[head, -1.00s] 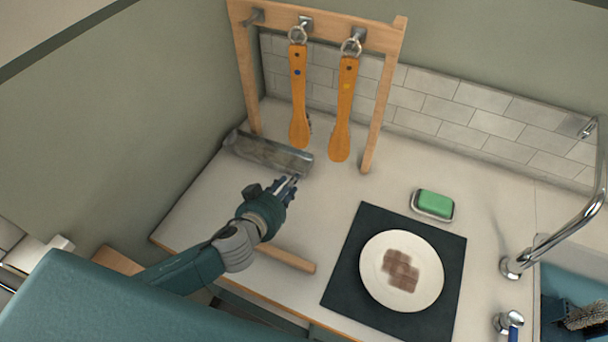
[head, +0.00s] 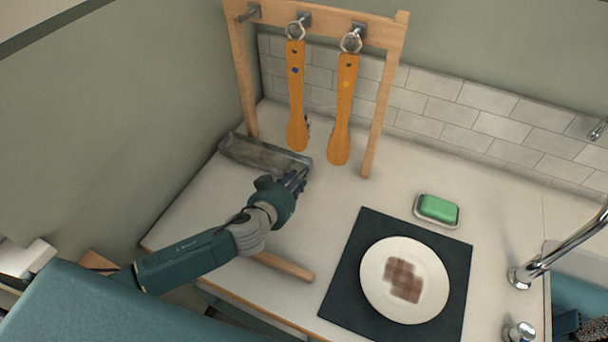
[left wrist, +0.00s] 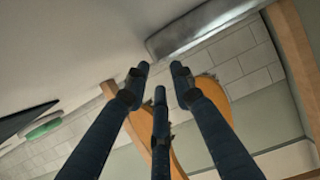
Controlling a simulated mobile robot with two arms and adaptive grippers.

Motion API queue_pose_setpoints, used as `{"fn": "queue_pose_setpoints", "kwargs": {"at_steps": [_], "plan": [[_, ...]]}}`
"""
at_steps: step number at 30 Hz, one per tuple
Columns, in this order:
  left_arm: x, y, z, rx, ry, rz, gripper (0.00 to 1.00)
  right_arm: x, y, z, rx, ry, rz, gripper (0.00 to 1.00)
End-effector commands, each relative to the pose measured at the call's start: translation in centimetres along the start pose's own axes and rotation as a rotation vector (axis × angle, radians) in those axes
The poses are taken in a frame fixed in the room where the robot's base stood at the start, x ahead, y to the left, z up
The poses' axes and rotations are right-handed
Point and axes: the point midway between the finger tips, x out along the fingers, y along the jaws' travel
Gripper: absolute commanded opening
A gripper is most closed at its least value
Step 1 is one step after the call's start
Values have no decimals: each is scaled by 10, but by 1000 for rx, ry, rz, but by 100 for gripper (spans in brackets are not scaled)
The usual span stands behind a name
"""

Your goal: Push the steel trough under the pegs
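The grey steel trough (head: 258,153) lies on the counter at the foot of the rack's left post, left of and in front of the two hanging brushes. In the left wrist view, the trough (left wrist: 195,30) is at the top, beyond the fingertips. The rack's pegs are a bare left peg (head: 250,13), a middle peg (head: 305,18) and a right peg (head: 359,28). Orange brushes (head: 296,95) (head: 344,105) hang from the middle and right pegs. My left gripper (head: 300,178) is beside the trough's right end, fingers apart and empty; contact is unclear. My right gripper is not seen.
A wooden bar (head: 285,266) lies near the counter's front edge. A plate (head: 376,290) on a dark mat (head: 372,225), a green soap (head: 439,208) in a dish and a tap (head: 560,250) are to the right. A wall borders the left side.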

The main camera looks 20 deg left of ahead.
Motion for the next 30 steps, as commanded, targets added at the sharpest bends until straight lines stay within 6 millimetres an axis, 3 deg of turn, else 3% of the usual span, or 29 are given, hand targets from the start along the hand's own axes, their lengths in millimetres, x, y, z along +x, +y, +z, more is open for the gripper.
{"fn": "queue_pose_setpoints", "kwargs": {"at_steps": [3,9,22,23,26,30], "plan": [[24,0,2,2,2,-1,24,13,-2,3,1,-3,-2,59],[49,0,2,0,1,0,24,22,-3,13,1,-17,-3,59],[56,0,0,0,-1,0,24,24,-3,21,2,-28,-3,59],[56,0,0,0,-1,0,22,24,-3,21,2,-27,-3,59],[56,0,0,0,-1,0,2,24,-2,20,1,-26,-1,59],[56,0,0,1,0,0,0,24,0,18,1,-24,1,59]]}}
